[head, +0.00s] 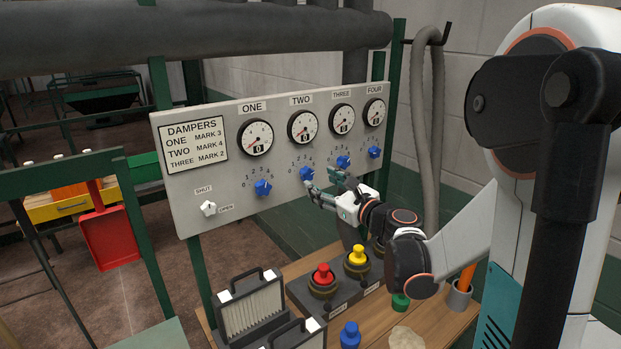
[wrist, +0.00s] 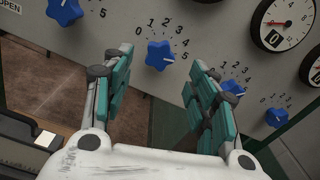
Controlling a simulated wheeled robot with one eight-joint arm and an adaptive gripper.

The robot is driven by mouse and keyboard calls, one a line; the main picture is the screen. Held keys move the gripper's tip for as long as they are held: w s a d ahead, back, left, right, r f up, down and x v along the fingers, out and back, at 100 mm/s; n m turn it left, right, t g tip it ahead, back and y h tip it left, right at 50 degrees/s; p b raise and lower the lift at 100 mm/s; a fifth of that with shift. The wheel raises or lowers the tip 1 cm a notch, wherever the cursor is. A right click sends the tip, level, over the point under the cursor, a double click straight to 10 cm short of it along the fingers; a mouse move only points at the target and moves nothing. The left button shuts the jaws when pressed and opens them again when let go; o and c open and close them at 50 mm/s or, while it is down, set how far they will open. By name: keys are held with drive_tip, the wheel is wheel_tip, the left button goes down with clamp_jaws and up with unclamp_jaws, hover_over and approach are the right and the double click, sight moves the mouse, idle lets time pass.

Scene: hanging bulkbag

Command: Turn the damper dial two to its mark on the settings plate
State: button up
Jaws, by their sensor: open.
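Damper dial two (head: 306,173) is a blue star-shaped knob on the grey panel, under the gauge labelled TWO (head: 302,125), whose window reads 0. In the wrist view, dial two (wrist: 160,56) has marks 0 to 5 around it; its exact pointer setting is hard to tell. The settings plate (head: 193,140) reads ONE MARK 3, TWO MARK 4, THREE MARK 2. My gripper (head: 321,182) is open in front of the panel, close to dial two. In the wrist view, dial two shows between the spread fingers of my gripper (wrist: 160,76), seemingly untouched.
Dials one (head: 263,187), three (head: 343,162) and four (head: 374,152) flank dial two on the panel. A white SHUT/OPEN switch (head: 208,208) is at lower left.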

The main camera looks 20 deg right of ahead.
sight(309, 175)
drive_tip(key=w, duration=0.3)
drive_tip(key=w+a, duration=0.1)
drive_tip(key=w, duration=0.2)
drive_tip(key=shift+a, duration=0.1)
drive_tip(key=c, duration=1.1)
